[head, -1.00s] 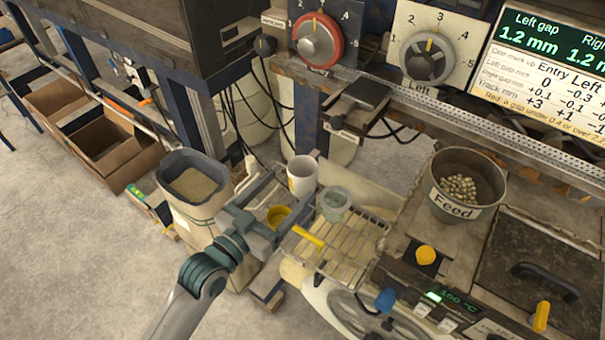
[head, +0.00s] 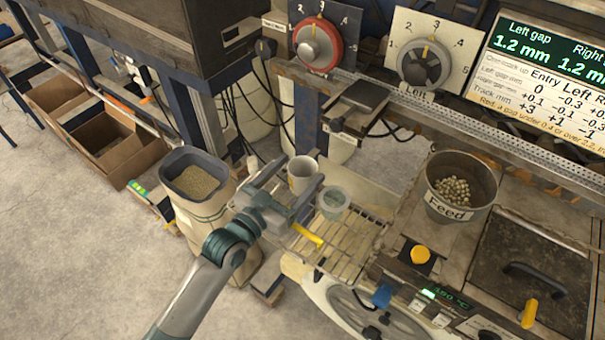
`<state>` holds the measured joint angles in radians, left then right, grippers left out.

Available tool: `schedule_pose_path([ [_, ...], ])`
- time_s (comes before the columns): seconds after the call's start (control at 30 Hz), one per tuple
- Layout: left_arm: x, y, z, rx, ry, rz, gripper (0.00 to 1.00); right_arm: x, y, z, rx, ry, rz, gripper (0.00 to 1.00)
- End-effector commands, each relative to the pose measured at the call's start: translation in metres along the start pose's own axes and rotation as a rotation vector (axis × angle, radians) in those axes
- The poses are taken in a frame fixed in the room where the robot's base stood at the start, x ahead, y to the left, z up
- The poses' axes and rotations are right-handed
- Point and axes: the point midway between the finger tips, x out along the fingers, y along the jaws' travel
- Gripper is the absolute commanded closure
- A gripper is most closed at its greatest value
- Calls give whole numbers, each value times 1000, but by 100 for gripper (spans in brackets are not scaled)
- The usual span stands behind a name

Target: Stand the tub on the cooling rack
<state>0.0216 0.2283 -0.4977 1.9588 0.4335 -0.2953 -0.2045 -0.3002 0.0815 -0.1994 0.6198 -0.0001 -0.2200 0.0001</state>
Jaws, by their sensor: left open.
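A translucent grey-green tub (head: 333,203) stands upright at the back left corner of the wire cooling rack (head: 345,262). I cannot tell whether its base is fully on the wires. A white cup (head: 303,166) stands just behind and left of the tub. My left gripper (head: 301,171) is open, its two fingers pointing away from me, with the white cup showing between the fingertips. I cannot tell whether the fingers are level with the cup or above it. The right finger is close beside the tub in the picture. My right gripper is out of view.
A yellow-handled tool (head: 308,235) lies at the rack's left side. The Feed pot (head: 461,187) with pale pellets stands to the right. A sack-like bin (head: 197,188) of granules is left of my gripper. The rack's middle and right are bare.

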Motion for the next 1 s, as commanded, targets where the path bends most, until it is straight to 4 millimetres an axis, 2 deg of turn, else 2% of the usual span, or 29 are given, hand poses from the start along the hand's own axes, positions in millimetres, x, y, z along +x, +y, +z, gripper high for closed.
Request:
schedule_pose_path([
  [0.53, 4, 0, 1, 1, -1, 0, 27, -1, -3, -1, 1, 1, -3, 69],
  [0.57, 4, 0, 1, 0, -1, 0, 31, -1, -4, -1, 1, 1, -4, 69],
  [0.7, 4, 0, 1, 0, -1, 0, 65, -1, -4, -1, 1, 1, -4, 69],
  [0.73, 4, 0, 1, 0, -1, 0, 70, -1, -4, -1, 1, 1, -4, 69],
  [0.8, 4, 0, 1, 0, -1, 0, 74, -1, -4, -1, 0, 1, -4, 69],
  [1.0, 4, 0, 0, 0, 0, 0, 74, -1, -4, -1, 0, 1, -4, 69],
])
